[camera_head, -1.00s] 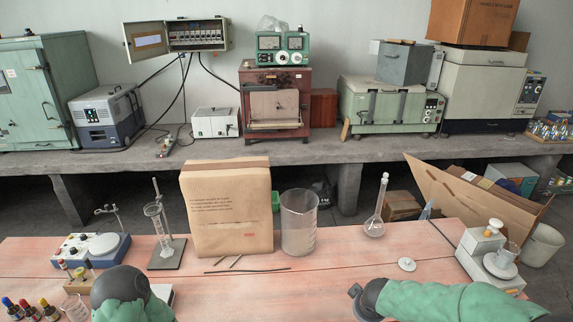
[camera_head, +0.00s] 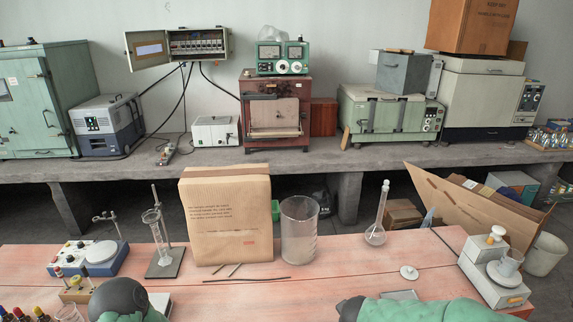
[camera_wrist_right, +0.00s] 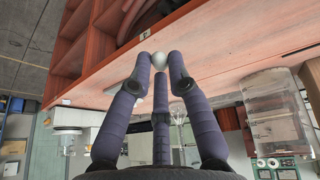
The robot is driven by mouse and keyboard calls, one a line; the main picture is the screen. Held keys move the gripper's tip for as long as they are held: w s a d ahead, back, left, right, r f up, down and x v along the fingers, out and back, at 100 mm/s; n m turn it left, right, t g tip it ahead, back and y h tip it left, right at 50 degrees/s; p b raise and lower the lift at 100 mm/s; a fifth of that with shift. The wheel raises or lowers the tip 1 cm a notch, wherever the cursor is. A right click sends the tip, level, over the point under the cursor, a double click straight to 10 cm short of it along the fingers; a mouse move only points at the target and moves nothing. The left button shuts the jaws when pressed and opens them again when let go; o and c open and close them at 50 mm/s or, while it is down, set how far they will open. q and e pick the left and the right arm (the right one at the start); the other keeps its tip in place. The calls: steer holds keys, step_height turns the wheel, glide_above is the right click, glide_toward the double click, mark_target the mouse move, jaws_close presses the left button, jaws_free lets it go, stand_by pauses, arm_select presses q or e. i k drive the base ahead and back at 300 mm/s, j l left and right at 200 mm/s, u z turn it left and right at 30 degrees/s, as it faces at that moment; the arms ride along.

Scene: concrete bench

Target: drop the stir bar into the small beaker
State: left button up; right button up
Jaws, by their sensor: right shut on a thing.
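In the right wrist view, my right gripper (camera_wrist_right: 159,66) has its dark fingers closed around a small white rounded thing, which looks like the stir bar (camera_wrist_right: 159,60). Most of it is hidden between the fingertips. In the head view only green and dark parts of my right arm show at the lower edge, not its fingertips. Another small beaker (camera_head: 69,313) is cut off at the lower left edge.
A large beaker (camera_head: 299,229) and paper bag (camera_head: 228,218) stand mid-bench. A volumetric flask (camera_head: 376,226) is to their right, with a white lid-like piece (camera_head: 409,272) nearer. Thin rods lie before the bag.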

mark_target(506, 271)
steer(key=k+l+u, duration=0.2)
steer(key=u, duration=0.15)
steer(key=k+l+u, duration=0.1)
steer(key=k+u, duration=0.45)
steer(key=u, duration=0.15)
steer(key=k+l+u, duration=0.25)
steer(key=u, duration=0.2)
steer(key=k+l+u, duration=0.15)
steer(key=u, duration=0.35)
steer(key=k+u, duration=0.45)
steer(key=k+j+u, duration=0.1)
steer(key=u, duration=0.35)
steer(key=k+l, duration=0.35)
steer(key=k, duration=0.2)
steer(key=k+l, duration=0.4)
steer(key=k, duration=0.15)
steer(key=k+l+z, duration=0.1)
steer(key=k+l, duration=0.25)
steer(key=k, duration=0.2)
